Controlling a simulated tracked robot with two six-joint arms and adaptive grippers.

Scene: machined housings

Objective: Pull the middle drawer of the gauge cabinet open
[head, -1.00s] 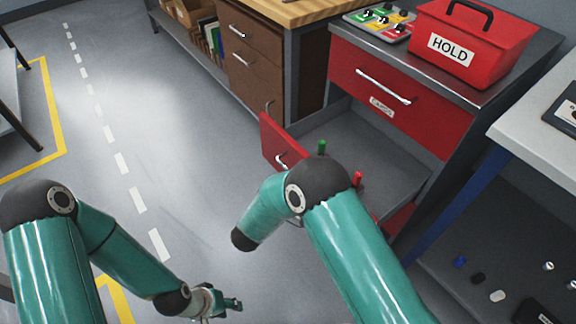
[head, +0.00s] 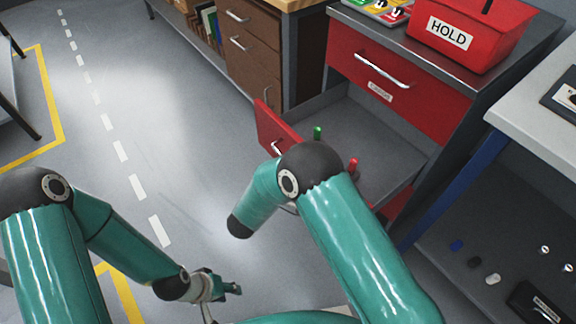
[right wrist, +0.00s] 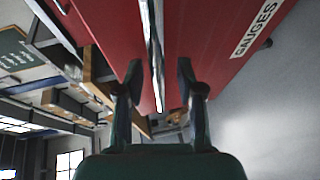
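The gauge cabinet (head: 494,76) has a red top drawer (head: 360,80) that is shut, with a silver handle and a label. The drawer below it (head: 390,148) is pulled far out, its grey inside showing; its red front (head: 270,128) faces left. In the right wrist view the drawer front (right wrist: 225,25) carries a GAUGES label (right wrist: 256,28), and its bar handle (right wrist: 151,45) runs between the fingers of my right gripper (right wrist: 159,70), which are spread with gaps on both sides. My right arm hides this gripper in the head view. My left gripper (head: 232,288) hangs over the floor, empty.
A green peg (head: 317,132) and a red peg (head: 353,164) stand in the open drawer. A red HOLD box (head: 470,38) sits on the cabinet. A brown drawer unit (head: 255,52) stands left of it, a pale bench (head: 535,122) right.

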